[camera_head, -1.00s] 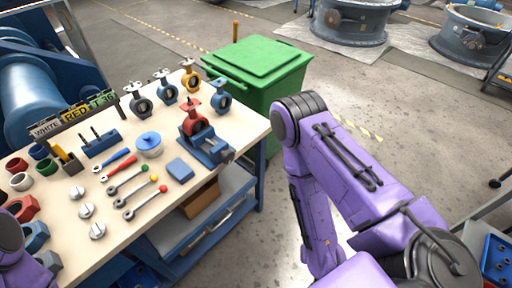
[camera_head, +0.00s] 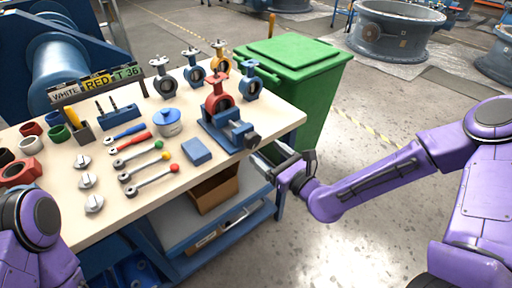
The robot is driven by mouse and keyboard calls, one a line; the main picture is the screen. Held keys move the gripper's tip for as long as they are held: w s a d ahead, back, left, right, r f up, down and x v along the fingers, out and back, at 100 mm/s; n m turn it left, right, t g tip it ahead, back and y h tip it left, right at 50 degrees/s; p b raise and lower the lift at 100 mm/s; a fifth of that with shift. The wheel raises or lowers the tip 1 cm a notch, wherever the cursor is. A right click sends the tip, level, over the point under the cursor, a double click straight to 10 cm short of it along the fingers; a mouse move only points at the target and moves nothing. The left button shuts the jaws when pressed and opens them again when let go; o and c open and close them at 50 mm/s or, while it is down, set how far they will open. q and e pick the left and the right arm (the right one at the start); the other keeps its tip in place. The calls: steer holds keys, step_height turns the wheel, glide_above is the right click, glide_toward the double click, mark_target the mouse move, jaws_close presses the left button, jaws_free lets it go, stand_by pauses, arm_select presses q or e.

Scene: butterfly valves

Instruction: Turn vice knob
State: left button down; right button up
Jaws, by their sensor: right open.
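The blue vice (camera_head: 226,132) stands near the right end of the workbench, with a red butterfly valve (camera_head: 217,95) held upright in it. The vice's dark knob (camera_head: 252,140) is at its front right, close to the bench edge. My right gripper (camera_head: 262,157) is open and just below and right of the knob, by the bench's right edge. I cannot tell whether its fingers touch the knob. My left arm shows at the bottom left, but its gripper is out of view.
Several more valves (camera_head: 194,75) stand behind the vice. A green bin (camera_head: 293,70) stands behind the bench's right end. Open floor lies to the right.

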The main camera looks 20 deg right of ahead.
mark_target(255, 143)
steer(key=x, duration=0.5)
steer(key=shift+w+a, duration=0.2)
steer(key=shift+w, duration=0.15)
steer(key=c, duration=1)
steer(key=shift+c, duration=0.2)
steer(key=shift+n, duration=0.3)
